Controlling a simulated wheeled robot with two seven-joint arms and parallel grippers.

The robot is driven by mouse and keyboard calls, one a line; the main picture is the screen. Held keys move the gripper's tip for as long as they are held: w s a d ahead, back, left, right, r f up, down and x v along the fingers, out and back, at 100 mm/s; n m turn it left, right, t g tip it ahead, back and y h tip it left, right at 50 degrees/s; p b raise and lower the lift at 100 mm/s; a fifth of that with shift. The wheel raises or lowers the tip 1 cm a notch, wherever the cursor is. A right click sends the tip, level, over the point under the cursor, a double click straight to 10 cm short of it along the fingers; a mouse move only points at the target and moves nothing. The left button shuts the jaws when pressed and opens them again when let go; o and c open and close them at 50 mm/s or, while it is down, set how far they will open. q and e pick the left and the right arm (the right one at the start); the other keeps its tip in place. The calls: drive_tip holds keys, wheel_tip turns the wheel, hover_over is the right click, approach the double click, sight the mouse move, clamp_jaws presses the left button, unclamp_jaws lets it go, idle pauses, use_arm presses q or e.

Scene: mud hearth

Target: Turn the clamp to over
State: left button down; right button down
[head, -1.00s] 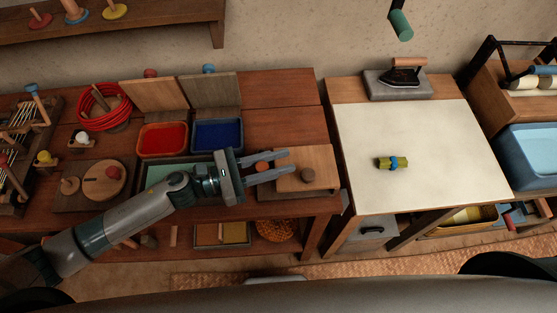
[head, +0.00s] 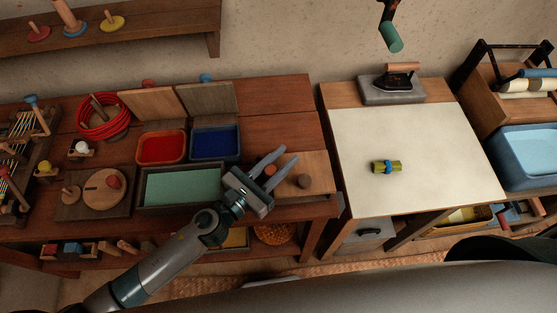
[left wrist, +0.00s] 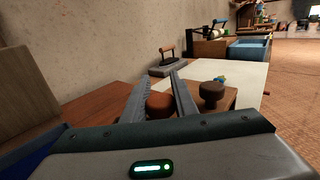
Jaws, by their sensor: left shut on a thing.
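A light wooden block (head: 313,164) sits at the right end of the brown bench and carries two round knobs. One is a reddish-brown knob (head: 270,170), the other a dark brown knob (head: 304,181). My left gripper (head: 290,153) has its two long grey fingers on either side of the reddish-brown knob and is shut on it. In the left wrist view the same knob (left wrist: 158,103) lies between the fingers, and the dark knob (left wrist: 212,93) stands outside them at the right. Which part is the clamp, I cannot tell for sure. My right gripper is not in view.
Blue (head: 214,140) and red (head: 162,147) trays and a green-bottomed tray (head: 181,186) lie left of the gripper. To the right, a white-topped table (head: 420,150) holds an olive roll with a blue band (head: 386,167) and an iron (head: 394,82).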

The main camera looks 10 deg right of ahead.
use_arm(q)
drive_tip(key=shift+w+d+n+t+y, duration=0.15)
drive_tip(key=shift+w+n+t+y, duration=0.1)
drive_tip(key=shift+n+t+y, duration=0.35)
drive_tip(key=shift+w+d+n+t+y, duration=0.1)
drive_tip(key=shift+w+n+t+y, duration=0.15)
drive_tip(key=shift+n+t+y, duration=0.35)
drive_tip(key=c, duration=1.4)
unclamp_jaws()
drive_tip(key=shift+a, duration=0.1)
drive_tip(key=b+v, duration=0.5)
drive_tip(key=v, duration=1.2)
